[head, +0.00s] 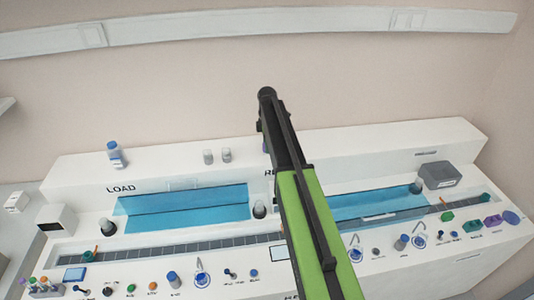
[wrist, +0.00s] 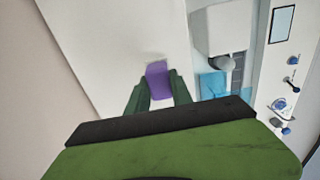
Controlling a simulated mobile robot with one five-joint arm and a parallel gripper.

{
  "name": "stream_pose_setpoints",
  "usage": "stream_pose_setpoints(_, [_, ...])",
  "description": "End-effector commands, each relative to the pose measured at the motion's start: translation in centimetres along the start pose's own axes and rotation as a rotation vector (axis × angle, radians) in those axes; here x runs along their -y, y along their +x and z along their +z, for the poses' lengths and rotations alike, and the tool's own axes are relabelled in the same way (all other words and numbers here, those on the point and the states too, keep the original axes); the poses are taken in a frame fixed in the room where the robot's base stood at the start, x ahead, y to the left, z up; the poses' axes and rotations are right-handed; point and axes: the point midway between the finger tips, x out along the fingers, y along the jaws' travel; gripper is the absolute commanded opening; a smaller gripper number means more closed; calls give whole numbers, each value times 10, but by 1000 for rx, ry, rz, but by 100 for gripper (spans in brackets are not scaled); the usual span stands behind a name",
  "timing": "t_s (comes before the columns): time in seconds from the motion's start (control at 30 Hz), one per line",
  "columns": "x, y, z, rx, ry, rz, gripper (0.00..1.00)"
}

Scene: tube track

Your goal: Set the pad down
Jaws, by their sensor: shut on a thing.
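In the wrist view a small purple pad (wrist: 158,82) sits between the two dark green fingers of my gripper (wrist: 157,93). The gripper is shut on it. The pad is over a plain white surface (wrist: 120,45), and I cannot tell whether it touches that surface. In the head view my arm crosses the middle of the picture and hides part of the bench.
The white bench (head: 140,170) has a long dark track (head: 180,245) and two blue-windowed troughs. A blue-capped bottle (head: 115,155) stands on the back ledge at left. A grey box (head: 438,175) stands at right. Several small items line the front. The ledge's left stretch is mostly clear.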

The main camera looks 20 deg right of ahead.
Motion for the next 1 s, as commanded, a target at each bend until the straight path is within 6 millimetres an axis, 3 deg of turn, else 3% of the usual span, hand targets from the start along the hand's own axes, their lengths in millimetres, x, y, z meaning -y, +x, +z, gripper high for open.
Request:
stream_pose_setpoints(0.03, [0, 18, 0, 0, 0, 0, 0])
stream_pose_setpoints(0.07, [0, 19, 0, 0, 0, 0, 0])
stream_pose_setpoints(0.43, [0, 20, 0, 0, 0, 0, 0])
stream_pose_setpoints(0.47, [0, 18, 0, 0, 0, 0, 29])
stream_pose_setpoints(0.6, [0, 18, 0, 0, -1, 0, 48])
stream_pose_setpoints(1.0, [0, 13, 0, 0, -1, 0, 48])
